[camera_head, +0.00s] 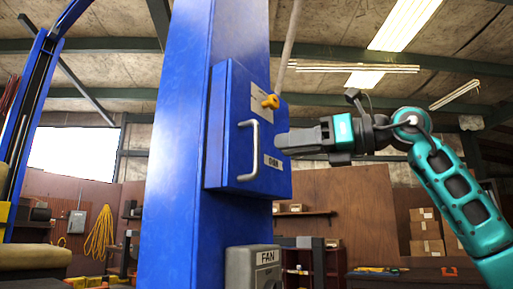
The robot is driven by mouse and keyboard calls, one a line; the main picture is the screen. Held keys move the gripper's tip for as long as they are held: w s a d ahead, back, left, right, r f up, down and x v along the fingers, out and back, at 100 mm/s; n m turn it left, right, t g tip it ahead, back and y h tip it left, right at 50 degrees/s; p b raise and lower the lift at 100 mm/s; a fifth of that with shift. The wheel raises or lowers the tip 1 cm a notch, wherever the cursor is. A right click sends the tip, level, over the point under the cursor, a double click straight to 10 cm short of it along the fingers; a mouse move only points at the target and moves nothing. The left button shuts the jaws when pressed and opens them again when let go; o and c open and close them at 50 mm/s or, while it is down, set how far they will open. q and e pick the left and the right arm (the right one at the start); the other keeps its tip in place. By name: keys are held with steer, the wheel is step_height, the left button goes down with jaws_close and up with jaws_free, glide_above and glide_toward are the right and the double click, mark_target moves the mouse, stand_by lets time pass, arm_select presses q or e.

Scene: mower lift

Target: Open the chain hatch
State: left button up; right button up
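The chain hatch (230,150) is a blue box on the face of a tall blue column (178,200), and its front panel looks closed. It carries a silver handle (255,150) on its left part, a small label plate and a yellow-orange knob (271,101) near the top. My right gripper (283,141) comes in from the right, with its dark fingertips at the right edge of the hatch, to the right of the handle. I cannot tell whether it touches the panel or whether its fingers are apart. My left gripper is not in view.
A grey box marked FAN (253,267) sits low on the column. A second blue post (35,100) stands at the far left. Shelves and cardboard boxes (426,228) are at the back right. A rod or cable rises above the hatch.

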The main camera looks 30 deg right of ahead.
mark_target(256, 168)
steer(key=x, duration=0.7)
steer(key=shift+w+a+p, duration=0.1)
steer(key=shift+w+p, duration=0.1)
steer(key=shift+p, duration=0.2)
steer(key=shift+c, duration=0.4)
jaws_close()
